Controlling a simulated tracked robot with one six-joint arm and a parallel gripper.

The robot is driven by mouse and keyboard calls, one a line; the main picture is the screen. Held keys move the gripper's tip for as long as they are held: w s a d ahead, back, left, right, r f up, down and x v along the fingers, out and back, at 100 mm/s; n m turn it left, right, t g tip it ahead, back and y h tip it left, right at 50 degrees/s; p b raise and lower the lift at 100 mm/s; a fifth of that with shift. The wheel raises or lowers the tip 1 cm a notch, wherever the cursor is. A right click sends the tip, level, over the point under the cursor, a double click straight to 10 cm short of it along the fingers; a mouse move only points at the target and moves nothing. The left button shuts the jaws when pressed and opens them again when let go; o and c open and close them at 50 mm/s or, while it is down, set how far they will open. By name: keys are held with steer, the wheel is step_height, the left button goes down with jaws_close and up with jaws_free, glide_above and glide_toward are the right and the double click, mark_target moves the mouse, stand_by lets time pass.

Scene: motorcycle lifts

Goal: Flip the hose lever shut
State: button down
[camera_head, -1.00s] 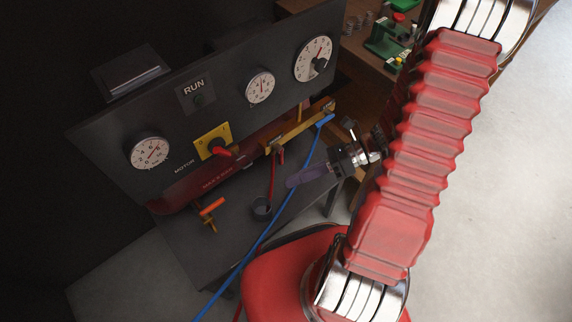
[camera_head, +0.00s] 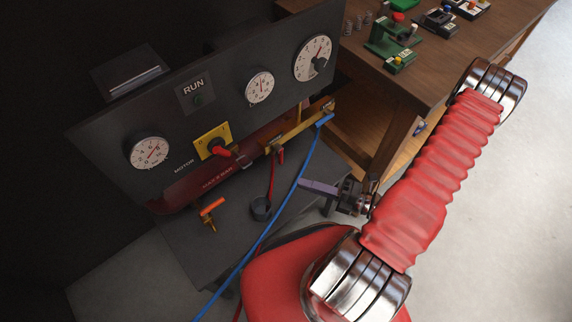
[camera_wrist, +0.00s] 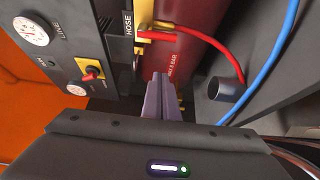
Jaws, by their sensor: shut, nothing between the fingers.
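A small red lever (camera_head: 281,156) shows under the left end of the yellow bar (camera_head: 300,128) on the dark panel. In the wrist view a red lever (camera_wrist: 158,36) sits at the yellow fitting (camera_wrist: 145,18) beside the HOSE label (camera_wrist: 127,24). I take this to be the hose lever; its exact angle is hard to tell. My gripper (camera_head: 304,186) is shut and empty, to the right of and below the lever, apart from it. In the wrist view its purple-grey fingers (camera_wrist: 160,84) point toward the red tank (camera_wrist: 180,50), below the lever.
A blue hose (camera_head: 285,200) and a red hose (camera_wrist: 215,43) run down near the fingers. A dark cup (camera_head: 261,208) and an orange-handled valve (camera_head: 212,207) are on the left. A yellow-plated motor switch (camera_head: 214,142) is on the panel. A wooden bench (camera_head: 440,75) stands at right.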

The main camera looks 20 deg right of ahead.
mark_target(281, 156)
stand_by(0.3)
steer(key=shift+x, duration=5.05)
steer(key=shift+w+d, duration=0.45)
steer(key=shift+d, duration=0.45)
steer(key=shift+w+d, duration=0.5)
steer(key=shift+d, duration=0.35)
steer(key=shift+d+n, duration=0.15)
steer(key=shift+n, duration=0.15)
